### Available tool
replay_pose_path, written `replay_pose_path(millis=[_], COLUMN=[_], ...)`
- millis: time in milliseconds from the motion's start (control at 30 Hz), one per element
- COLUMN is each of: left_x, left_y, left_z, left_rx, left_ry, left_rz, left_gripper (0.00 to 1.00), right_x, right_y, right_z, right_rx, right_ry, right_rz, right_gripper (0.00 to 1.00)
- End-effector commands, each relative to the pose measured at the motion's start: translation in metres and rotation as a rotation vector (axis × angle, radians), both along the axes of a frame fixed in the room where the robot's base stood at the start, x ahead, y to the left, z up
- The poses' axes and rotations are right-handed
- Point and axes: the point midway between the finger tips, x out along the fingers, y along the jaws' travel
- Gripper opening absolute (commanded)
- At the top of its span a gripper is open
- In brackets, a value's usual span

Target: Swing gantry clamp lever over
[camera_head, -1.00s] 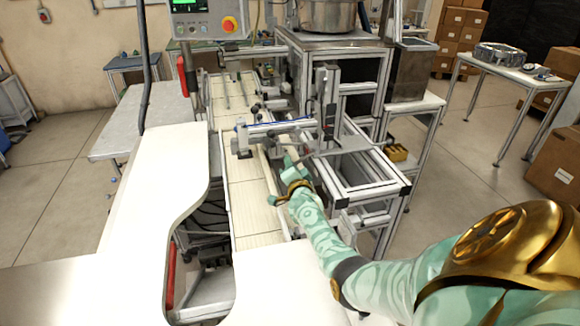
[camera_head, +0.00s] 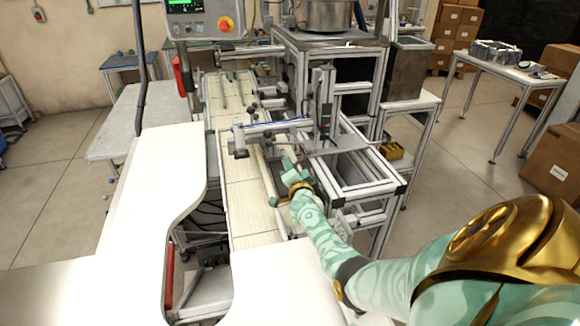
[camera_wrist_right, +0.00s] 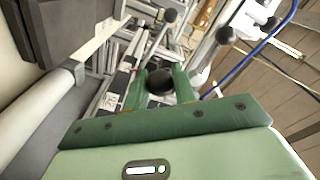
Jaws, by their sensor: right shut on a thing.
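The gantry (camera_head: 272,126) spans the pale conveyor as a grey beam with a blue line along it, next to an upright post. My right gripper (camera_head: 287,164) is just in front of the gantry, above the conveyor's right edge. In the right wrist view, its green fingers (camera_wrist_right: 160,82) are shut on a black ball knob (camera_wrist_right: 161,81), the end of the clamp lever. The lever's shaft and pivot are largely hidden behind the fingers and knob. My left gripper is not in view.
Other black knobs on metal rods (camera_wrist_right: 225,35) stand close beyond the fingers. The conveyor (camera_head: 245,198) runs left of my arm, beside a white worktop (camera_head: 150,215). An aluminium frame (camera_head: 372,188) stands close on the right.

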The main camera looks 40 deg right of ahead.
Motion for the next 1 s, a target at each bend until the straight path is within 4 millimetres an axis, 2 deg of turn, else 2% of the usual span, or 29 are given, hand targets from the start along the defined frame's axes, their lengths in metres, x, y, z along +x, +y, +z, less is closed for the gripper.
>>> replay_pose_path(millis=[33, 567, 600, 633, 900, 1000], left_x=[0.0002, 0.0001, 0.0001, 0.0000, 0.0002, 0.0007], left_y=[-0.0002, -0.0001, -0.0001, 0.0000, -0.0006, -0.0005], left_z=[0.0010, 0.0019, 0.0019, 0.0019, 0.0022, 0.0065], left_rx=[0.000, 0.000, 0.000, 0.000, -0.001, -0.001], left_ry=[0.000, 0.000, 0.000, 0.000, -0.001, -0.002], left_rz=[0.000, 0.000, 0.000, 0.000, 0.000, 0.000], left_gripper=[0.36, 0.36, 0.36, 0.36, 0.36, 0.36], right_x=[-0.0039, -0.0053, -0.0052, -0.0050, -0.0037, -0.0088], right_y=[-0.0063, -0.0064, -0.0062, -0.0059, -0.0025, 0.0015], right_z=[0.0014, 0.0007, 0.0008, 0.0008, 0.0004, 0.0013], right_rx=[-0.003, -0.003, -0.003, -0.003, -0.001, -0.001], right_ry=[-0.002, -0.001, -0.001, -0.001, 0.000, 0.000], right_rz=[-0.010, -0.009, -0.009, -0.008, -0.003, -0.002], right_gripper=[0.00, 0.00, 0.37, 0.46, 0.47, 0.47])
